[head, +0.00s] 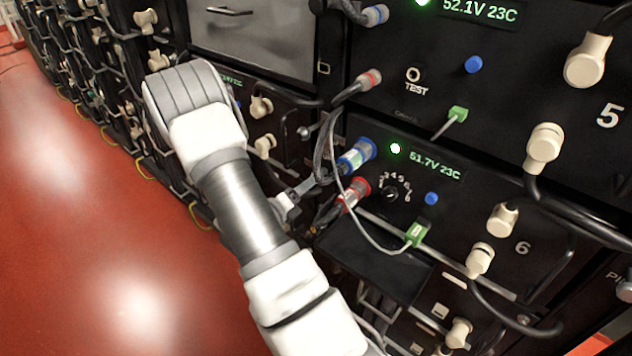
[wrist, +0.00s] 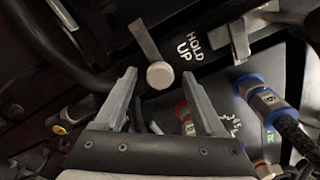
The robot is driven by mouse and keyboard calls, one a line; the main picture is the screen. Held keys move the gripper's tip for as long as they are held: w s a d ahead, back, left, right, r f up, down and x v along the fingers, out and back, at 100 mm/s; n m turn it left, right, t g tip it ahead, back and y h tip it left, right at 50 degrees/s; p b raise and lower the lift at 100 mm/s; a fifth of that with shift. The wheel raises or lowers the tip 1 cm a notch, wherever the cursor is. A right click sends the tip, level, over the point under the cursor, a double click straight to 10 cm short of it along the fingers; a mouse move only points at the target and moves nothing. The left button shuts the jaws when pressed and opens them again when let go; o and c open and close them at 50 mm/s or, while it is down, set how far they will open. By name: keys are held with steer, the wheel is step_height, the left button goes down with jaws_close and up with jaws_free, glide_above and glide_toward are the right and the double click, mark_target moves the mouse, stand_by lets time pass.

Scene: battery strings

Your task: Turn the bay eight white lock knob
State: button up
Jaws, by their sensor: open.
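A round white knob (wrist: 160,75) on a grey metal lever shows in the wrist view, beside the printed words HOLD UP. My gripper (wrist: 159,72) is open. Its two fingers stand on either side of the knob in the picture, with the knob near the fingertips. Whether a finger touches it, I cannot tell. No bay number is readable beside this knob, so I cannot tell if it is bay eight's. In the head view my arm covers much of the rack's middle, and the gripper is mostly hidden there.
A blue-ringed cable plug (wrist: 267,101) and a red-ringed plug (wrist: 185,118) are close to the right finger. A thick black cable (wrist: 50,50) runs at upper left. The bay 6 panel (head: 470,215) is on the right. The red floor (head: 80,220) is clear at left.

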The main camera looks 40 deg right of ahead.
steer(key=shift+w+d, duration=0.1)
steer(key=shift+d, duration=0.75)
jaws_close()
